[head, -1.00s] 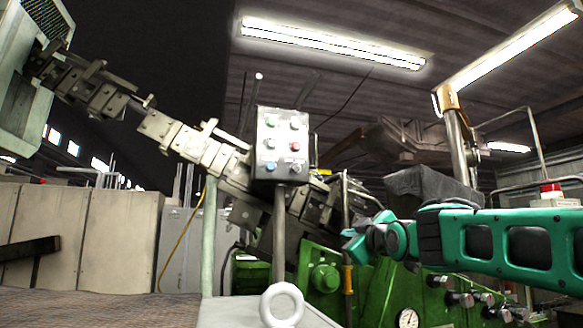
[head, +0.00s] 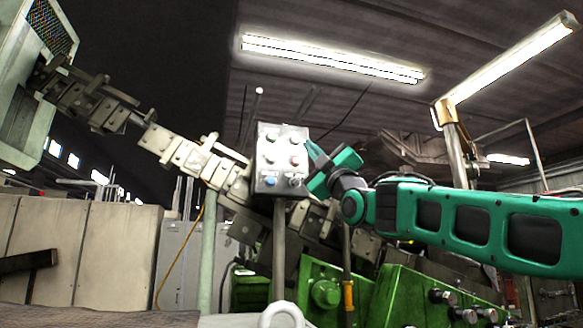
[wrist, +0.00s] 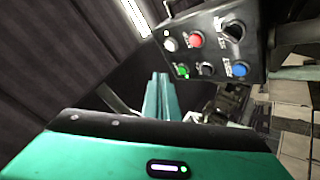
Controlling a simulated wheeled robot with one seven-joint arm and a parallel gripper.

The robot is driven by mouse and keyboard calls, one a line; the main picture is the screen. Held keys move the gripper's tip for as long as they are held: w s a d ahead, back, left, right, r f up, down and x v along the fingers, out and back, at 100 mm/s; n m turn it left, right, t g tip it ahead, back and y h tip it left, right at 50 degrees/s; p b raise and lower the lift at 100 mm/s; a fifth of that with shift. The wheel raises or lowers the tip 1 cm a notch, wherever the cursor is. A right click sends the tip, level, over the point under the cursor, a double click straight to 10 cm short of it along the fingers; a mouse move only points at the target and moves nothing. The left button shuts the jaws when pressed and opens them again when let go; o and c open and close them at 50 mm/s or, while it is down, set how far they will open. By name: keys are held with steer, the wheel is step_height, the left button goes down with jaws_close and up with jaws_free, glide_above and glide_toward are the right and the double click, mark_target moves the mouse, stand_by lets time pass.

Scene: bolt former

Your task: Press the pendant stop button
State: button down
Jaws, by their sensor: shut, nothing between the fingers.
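The grey pendant box (head: 281,152) stands on a post near the middle of the head view. Its red button (head: 294,161) is in the middle of the right column; this is the likely stop button, though its label is unreadable. In the wrist view the red button (wrist: 196,40) is in the box's upper row, between a white button and a black selector. My gripper (head: 313,152) is shut and empty, just right of the box. In the wrist view its fingertips (wrist: 158,78) point up, left of and below the buttons. Contact with the box does not show.
The box also carries a green button (wrist: 183,71), a black one (wrist: 207,69) and a blue one (wrist: 239,70). A linked metal chain (head: 190,155) runs behind the box. Green machinery (head: 322,285) stands below. A white ring (head: 282,314) is at the bottom.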

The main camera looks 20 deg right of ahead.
mark_target(300, 161)
steer(key=shift+w, duration=5.25)
steer(key=shift+s, duration=0.9)
